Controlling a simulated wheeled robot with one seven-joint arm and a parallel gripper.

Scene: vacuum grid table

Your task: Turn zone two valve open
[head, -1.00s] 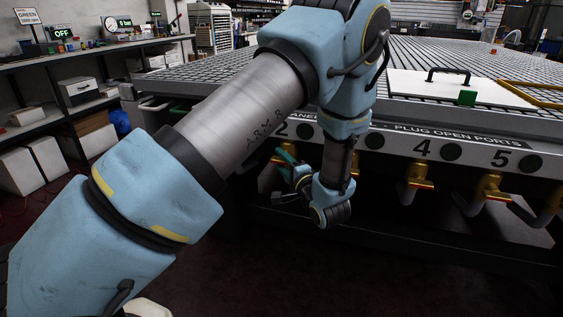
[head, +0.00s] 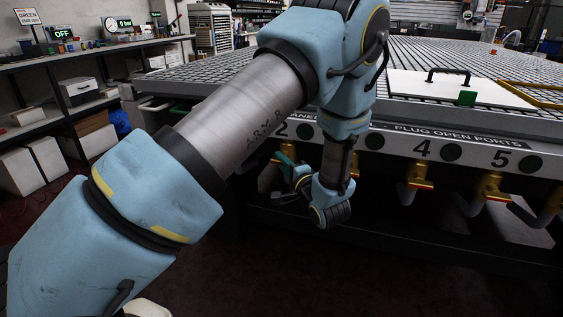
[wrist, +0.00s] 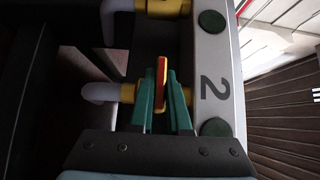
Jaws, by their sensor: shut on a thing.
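The zone two valve shows in the wrist view as a red-and-yellow handle (wrist: 162,66) on a brass body, with a pale pipe (wrist: 100,93) to its left. The black number 2 (wrist: 215,88) is on the light panel just right of it. My gripper (wrist: 161,88) has its green fingers on both sides of the handle, shut on it. The handle stands lengthwise in this view, across the pipe's line. In the head view my gripper (head: 284,164) is small below the number 2 (head: 284,130), and my arm hides much of the valve.
Other valves (head: 417,183) with red handles hang under panel numbers 4 and 5. Round green plugs (head: 452,152) sit in the front panel. The grid table (head: 420,55) carries a white board (head: 440,88) with a black handle. The floor in front is clear.

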